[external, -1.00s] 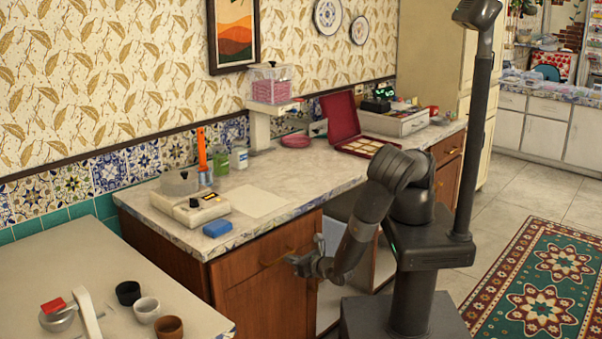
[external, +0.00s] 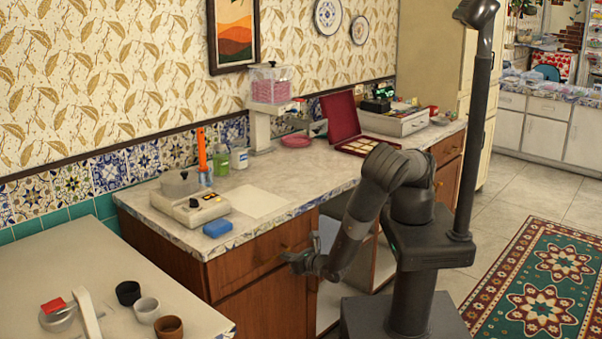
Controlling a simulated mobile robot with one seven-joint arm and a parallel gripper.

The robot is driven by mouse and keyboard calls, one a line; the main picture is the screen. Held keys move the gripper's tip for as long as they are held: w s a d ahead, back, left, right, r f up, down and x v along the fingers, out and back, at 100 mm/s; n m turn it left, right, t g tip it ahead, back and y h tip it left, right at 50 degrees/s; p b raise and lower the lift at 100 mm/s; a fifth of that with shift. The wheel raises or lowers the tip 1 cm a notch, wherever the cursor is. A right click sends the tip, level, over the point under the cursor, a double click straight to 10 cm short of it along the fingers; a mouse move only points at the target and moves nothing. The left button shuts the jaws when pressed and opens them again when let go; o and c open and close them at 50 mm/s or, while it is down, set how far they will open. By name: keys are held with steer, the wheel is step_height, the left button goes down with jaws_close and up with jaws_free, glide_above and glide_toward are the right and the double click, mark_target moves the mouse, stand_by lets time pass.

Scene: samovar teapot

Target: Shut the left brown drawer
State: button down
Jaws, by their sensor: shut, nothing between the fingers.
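The left brown drawer (external: 250,261) is the upper wooden front of the left cabinet, under the countertop. Its front looks flush or nearly flush with the cabinet; a small remaining gap cannot be told from this angle. A small handle (external: 284,251) shows on its front. My gripper (external: 289,260) is shut and empty. It is at the drawer front, close to the handle, with my arm reaching in from the right. Whether the fingers touch the front cannot be seen clearly.
A lower brown door (external: 260,305) is below the drawer. Open shelving (external: 330,300) is right of the cabinet, partly behind my arm. A pale table (external: 60,250) with cups stands at front left.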

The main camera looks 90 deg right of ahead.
steer(key=v, duration=1.3)
steer(key=shift+s+a, duration=0.15)
steer(key=shift+s, duration=0.1)
steer(key=s+d+r+m+g+y, duration=0.1)
steer(key=d+r+m+g+y, duration=0.1)
steer(key=d+r+m+g, duration=0.5)
steer(key=d+r+m+g+y, duration=0.1)
steer(key=d+r+m+g, duration=0.25)
steer(key=r+m, duration=0.6)
steer(key=s+d+r+m+t+y, duration=0.1)
steer(key=s+d+r+m+y, duration=0.1)
steer(key=r, duration=0.4)
steer(key=s+d+r+m+t+y, duration=0.2)
steer(key=s+d+r+m+y, duration=0.1)
steer(key=r, duration=0.4)
steer(key=s+d+r+m+t+y, duration=0.2)
steer(key=s+r+m+y, duration=0.1)
steer(key=r, duration=0.4)
steer(key=shift+s+d+m, duration=0.3)
steer(key=shift+s+m, duration=0.4)
steer(key=shift+m, duration=0.55)
